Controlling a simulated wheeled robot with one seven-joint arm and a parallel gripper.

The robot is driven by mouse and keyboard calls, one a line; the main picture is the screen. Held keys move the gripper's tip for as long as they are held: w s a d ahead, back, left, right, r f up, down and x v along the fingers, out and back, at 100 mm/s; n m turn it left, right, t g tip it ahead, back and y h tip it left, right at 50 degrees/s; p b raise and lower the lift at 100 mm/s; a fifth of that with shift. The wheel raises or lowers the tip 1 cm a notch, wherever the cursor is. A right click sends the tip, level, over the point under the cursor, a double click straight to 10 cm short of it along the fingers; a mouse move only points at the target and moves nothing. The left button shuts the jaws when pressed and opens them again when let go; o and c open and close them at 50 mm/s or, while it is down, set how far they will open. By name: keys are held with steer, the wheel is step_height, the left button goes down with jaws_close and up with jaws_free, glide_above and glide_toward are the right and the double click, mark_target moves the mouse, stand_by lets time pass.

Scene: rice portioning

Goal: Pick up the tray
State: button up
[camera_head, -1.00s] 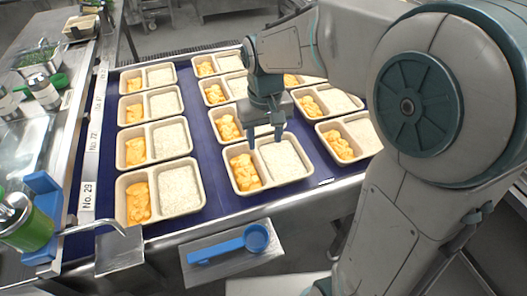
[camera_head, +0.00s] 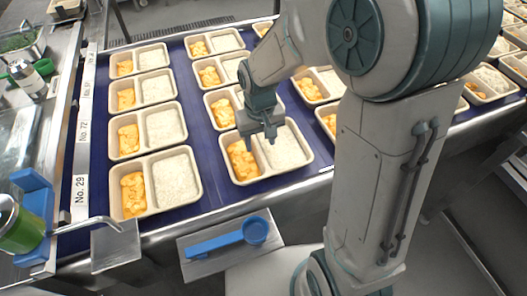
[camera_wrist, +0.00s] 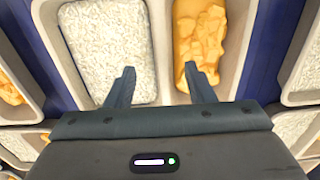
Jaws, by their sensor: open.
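Several beige two-compartment trays stand in rows, each with orange food on the left and white rice on the right in the head view. The nearest tray of the second column (camera_head: 305,171) lies below my gripper (camera_head: 262,142). My gripper is open, its fingertips over the middle of this tray. In the wrist view the fingers (camera_wrist: 160,78) stand on both sides of the divider, one over the rice compartment and one over the orange food of the tray (camera_wrist: 161,20). I cannot tell whether the fingertips touch the divider.
A dark blue conveyor belt (camera_head: 207,208) carries the trays. A blue scoop (camera_head: 222,242) lies on a metal plate in front. At the left are a green-filled bottle (camera_head: 20,228), a metal spout and a strip with number labels (camera_head: 80,190).

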mark_target(259, 149)
steer(key=shift+s+a+f, duration=0.1)
steer(key=shift+a+f, duration=0.05)
steer(key=shift+f, duration=1.75)
jaws_close()
steer(key=shift+r, duration=0.2)
